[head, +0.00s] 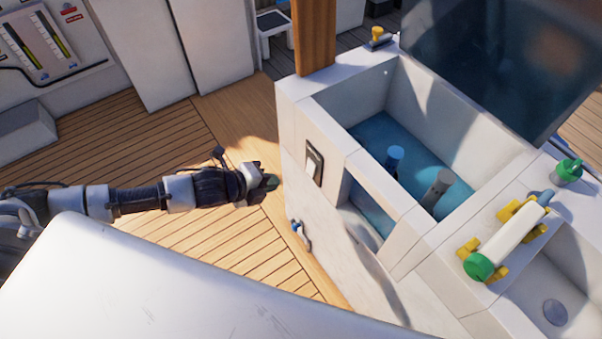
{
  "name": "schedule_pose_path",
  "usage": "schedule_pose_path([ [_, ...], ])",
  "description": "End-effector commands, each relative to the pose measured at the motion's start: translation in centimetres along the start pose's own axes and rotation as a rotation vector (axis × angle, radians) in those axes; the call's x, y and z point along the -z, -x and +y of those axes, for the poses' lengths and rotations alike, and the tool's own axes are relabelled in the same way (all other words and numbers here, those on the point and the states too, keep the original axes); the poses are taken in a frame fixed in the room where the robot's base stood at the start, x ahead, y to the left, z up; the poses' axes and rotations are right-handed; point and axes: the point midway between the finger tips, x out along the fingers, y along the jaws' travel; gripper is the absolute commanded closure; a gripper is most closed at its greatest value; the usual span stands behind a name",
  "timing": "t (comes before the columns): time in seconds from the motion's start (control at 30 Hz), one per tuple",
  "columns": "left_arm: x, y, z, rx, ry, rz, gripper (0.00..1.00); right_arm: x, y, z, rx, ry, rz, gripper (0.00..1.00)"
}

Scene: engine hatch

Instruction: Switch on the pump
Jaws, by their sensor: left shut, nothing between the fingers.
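A rocker switch (314,163) with a dark frame and a light face sits on the near left side wall of the white hatch box (297,120). I cannot read which way it is set. My left gripper (271,182) reaches in from the left. It is shut and empty, with its fingertips a little left of and below the switch in the picture, seemingly apart from the wall. Inside the box are blue water (372,143), a blue-topped cylinder (394,158) and a grey cylinder (438,187). I cannot tell which is the pump. My right gripper is not in view.
A white cylinder with a green cap (505,243) lies in yellow clips on the box's right ledge. A green fitting (567,171) stands behind it. A small handle (300,233) sits low on the side wall. A wooden post (314,38) rises at the corner. Wooden floor (140,150) is clear.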

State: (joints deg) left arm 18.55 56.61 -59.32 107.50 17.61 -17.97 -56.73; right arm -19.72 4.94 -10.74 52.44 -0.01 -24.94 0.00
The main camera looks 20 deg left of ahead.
Motion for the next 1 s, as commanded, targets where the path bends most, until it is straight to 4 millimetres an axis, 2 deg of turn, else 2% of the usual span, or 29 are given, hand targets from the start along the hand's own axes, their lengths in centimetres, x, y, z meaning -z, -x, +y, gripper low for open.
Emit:
schedule_pose_path([
  [0.03, 0.1, -1.4, 0.0, 0.004, 0.001, 0.000, 1.00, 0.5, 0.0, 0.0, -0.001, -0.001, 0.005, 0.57],
  [0.2, 0.1, -5.1, 0.0, 0.003, 0.001, 0.001, 1.00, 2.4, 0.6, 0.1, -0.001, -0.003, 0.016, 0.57],
  [0.43, 0.1, -8.4, -1.3, 0.004, -0.001, 0.001, 1.00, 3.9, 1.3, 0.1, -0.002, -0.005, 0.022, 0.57],
  [0.6, 0.1, -9.4, -1.8, 0.001, 0.000, 0.001, 1.00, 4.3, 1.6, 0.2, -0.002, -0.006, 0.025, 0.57],
  [1.0, 0.1, -9.6, -1.9, 0.002, 0.000, 0.000, 1.00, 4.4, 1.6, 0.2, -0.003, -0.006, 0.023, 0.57],
])
